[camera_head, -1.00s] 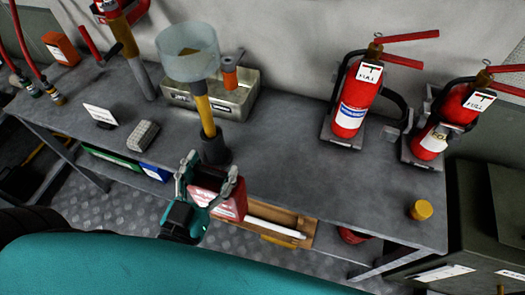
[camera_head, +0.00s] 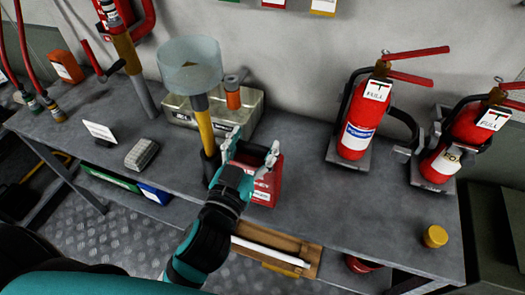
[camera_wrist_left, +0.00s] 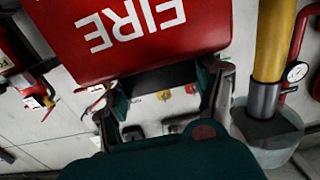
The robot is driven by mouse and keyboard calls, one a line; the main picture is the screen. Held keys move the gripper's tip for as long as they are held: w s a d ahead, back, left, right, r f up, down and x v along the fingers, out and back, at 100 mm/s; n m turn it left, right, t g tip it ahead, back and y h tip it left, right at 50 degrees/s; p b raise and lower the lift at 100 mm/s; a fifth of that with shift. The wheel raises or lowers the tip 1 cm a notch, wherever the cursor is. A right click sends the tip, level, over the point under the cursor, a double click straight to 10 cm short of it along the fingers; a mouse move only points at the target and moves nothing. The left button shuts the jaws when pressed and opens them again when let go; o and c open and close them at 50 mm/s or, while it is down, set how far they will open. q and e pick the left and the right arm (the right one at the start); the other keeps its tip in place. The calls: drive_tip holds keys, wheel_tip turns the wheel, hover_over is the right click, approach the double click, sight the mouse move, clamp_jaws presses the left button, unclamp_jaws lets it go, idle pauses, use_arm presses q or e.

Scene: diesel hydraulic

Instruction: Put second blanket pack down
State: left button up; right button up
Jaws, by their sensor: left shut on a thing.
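The red blanket pack (camera_head: 266,178) is in my left gripper (camera_head: 250,150), over the front part of the grey bench (camera_head: 305,190). It looks roughly upright, with a white label low on its face. My left gripper is shut on its upper part. I cannot tell whether its bottom touches the bench top. In the left wrist view the pack (camera_wrist_left: 150,50) shows large white letters "FIRE" upside down, and my fingers (camera_wrist_left: 168,95) are at its near edge. No other blanket pack is clearly visible. My right gripper is out of view.
A yellow post with a clear cup (camera_head: 190,65) stands just left of the pack, with a metal tray (camera_head: 185,115) behind. Two red extinguishers (camera_head: 360,120) stand to the right. A yellow cap (camera_head: 435,236) sits near the right end. Bench top between pack and extinguishers is clear.

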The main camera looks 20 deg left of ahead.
use_arm(q)
drive_tip(key=shift+w+d+f, duration=0.25)
drive_tip(key=shift+w+f, duration=0.5)
drive_tip(key=shift+f, duration=0.1)
drive_tip(key=shift+w+d+f, duration=0.25)
drive_tip(key=shift+w+f, duration=0.5)
drive_tip(key=shift+f, duration=0.1)
drive_tip(key=shift+f, duration=0.1)
drive_tip(key=o, duration=1.7)
drive_tip(key=shift+o, duration=0.2)
